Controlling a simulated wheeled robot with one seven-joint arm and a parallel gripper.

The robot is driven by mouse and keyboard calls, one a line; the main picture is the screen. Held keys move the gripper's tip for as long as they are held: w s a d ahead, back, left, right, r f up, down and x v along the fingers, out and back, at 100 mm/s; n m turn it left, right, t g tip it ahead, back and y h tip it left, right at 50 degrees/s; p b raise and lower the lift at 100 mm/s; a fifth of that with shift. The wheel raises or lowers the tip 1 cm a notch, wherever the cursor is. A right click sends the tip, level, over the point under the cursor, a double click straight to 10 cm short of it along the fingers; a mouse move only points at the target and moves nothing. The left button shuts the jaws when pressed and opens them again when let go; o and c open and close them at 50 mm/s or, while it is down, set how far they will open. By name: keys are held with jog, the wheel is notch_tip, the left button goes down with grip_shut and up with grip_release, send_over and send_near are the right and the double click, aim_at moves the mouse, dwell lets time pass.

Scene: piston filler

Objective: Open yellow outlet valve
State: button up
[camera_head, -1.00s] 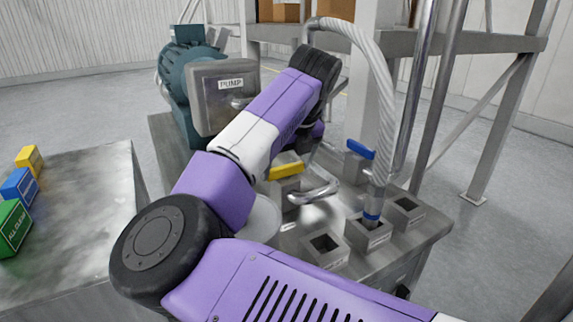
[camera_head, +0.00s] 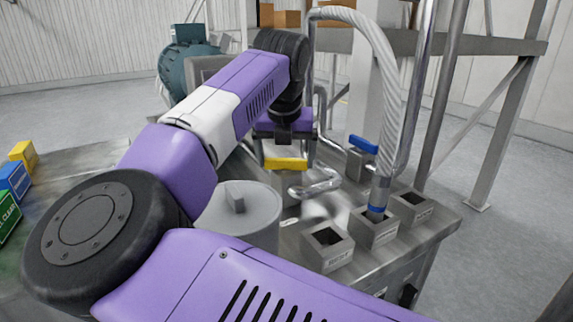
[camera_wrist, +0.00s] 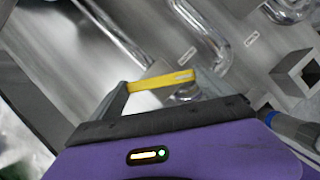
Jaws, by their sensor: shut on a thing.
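The yellow outlet valve handle (camera_head: 286,164) sits above the metal bench, beside a bent steel pipe. It also shows in the wrist view (camera_wrist: 162,80) as a yellow bar spanning between my two fingers. My gripper (camera_head: 286,156) is over the valve from above, its fingers shut on the handle, one at each end. It shows in the wrist view (camera_wrist: 160,88) too. The valve body below the handle is partly hidden.
A blue-handled valve (camera_head: 363,145) stands to the right, near a ribbed hose (camera_head: 385,75). Open square sockets (camera_head: 327,240) line the bench front. A round lidded vessel (camera_head: 240,212) stands left of them. Coloured blocks (camera_head: 14,182) lie on the left table. A rack stands behind.

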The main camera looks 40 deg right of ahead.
jog(key=m+g, duration=0.1)
jog(key=m, duration=0.1)
jog(key=m+g+h, duration=0.1)
jog(key=m, duration=0.2)
jog(key=shift+w+a+r+m+p, duration=0.1)
jog(key=shift+w+r+m+p, duration=0.1)
jog(key=shift+m+p, duration=0.15)
jog(key=m+g+p, duration=0.1)
jog(key=m, duration=0.2)
jog(key=shift+w+f+m+g+p, duration=0.1)
jog(key=shift+m+g+p, duration=0.6)
jog(key=shift+m, duration=0.55)
jog(key=o, duration=1.1)
jog(key=shift+f, duration=0.1)
jog(key=s+v, duration=0.1)
jog(key=v, duration=0.6)
jog(key=shift+w+r+b, duration=0.3)
jog(key=shift+w+r, duration=0.15)
jog(key=shift+w, duration=0.1)
jog(key=shift+a, duration=0.15)
